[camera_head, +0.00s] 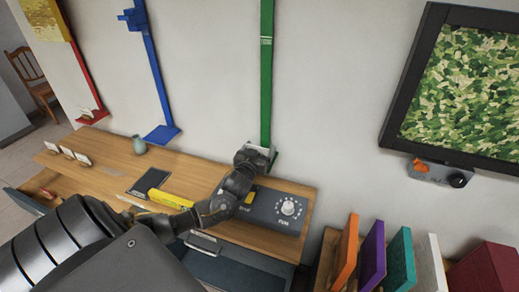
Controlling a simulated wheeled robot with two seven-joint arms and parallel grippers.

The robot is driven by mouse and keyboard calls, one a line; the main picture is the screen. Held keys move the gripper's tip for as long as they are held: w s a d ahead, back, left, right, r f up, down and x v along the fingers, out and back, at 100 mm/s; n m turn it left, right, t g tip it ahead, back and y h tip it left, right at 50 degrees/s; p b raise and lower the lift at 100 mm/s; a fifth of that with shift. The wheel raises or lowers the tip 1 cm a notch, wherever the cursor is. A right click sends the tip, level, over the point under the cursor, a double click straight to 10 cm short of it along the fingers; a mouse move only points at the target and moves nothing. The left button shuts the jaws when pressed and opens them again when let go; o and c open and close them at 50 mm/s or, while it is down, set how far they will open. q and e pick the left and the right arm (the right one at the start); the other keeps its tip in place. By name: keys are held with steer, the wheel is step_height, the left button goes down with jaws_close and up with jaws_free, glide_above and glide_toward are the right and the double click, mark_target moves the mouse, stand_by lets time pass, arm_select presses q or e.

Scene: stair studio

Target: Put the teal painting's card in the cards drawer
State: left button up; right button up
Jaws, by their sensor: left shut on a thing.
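My left gripper (261,153) is at the foot of the green wall strip (267,80), above the back of the desk. It is shut on a small pale piece (254,148), mostly hidden by the fingers; I cannot tell its markings. Several small white cards (67,152) stand at the desk's left end. A drawer (27,201) at the far left is pulled out. Another drawer front with a handle (203,245) shows below the desk's middle; my arm partly covers it. A teal panel (401,260) stands in a row at bottom right. My right gripper is out of view.
The wooden desk (112,181) carries a small vase (139,145), a yellow bar (171,199) and a grey dial box (277,208). Blue (155,75) and red (88,78) wall strips stand to the left. A framed green picture (464,90) hangs at right.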

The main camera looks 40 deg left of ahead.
arm_select(q)
steer(key=shift+f, duration=0.2)
steer(key=o, duration=0.9)
